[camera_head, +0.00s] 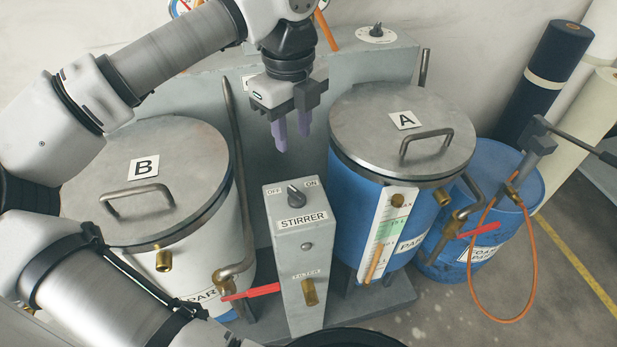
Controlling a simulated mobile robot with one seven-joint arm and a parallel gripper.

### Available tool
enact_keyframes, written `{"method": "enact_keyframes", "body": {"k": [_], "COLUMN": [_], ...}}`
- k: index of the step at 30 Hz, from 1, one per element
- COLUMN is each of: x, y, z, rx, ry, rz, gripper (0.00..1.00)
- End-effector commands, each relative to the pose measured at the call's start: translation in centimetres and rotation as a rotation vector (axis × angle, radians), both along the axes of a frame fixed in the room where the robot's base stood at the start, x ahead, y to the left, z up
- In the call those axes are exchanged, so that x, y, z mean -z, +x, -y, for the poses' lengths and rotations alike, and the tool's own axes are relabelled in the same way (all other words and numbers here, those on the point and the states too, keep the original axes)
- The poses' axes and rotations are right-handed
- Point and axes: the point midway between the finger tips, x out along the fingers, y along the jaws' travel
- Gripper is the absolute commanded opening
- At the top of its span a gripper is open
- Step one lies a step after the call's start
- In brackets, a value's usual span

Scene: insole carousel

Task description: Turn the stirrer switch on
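The stirrer switch (296,196) is a dark rotary knob on the sloped top of a grey post (291,252) labelled STIRRER. OFF is printed to its upper left and ON to its upper right. The knob's bar seems to lean toward the OFF side, but it is small in view. My gripper (293,143) points down above and behind the knob in the picture, with two purple fingers. The fingers are apart with nothing between them. The gripper does not touch the switch.
Tank B (190,185) stands left of the post and tank A (365,130) to the right, both with lid handles. A red-handled valve (250,292) sits at the post's left. A blue drum (490,190) with an orange hose stands further right. A grey cabinet is behind.

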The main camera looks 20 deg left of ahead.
Motion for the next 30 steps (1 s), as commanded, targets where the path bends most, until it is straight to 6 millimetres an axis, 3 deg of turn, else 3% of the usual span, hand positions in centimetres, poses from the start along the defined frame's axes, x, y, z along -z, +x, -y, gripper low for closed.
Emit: {"method": "enact_keyframes", "body": {"k": [5, 21, 30], "x": [1.5, 11.8, 13.8], "y": [-0.2, -0.1, -0.1], "z": [-0.4, -0.2, -0.2], "rx": [-0.016, -0.010, -0.010], "ry": [0.010, 0.005, 0.008], "rz": [-0.013, -0.009, -0.007], "gripper": [0.35, 0.35, 0.35]}}
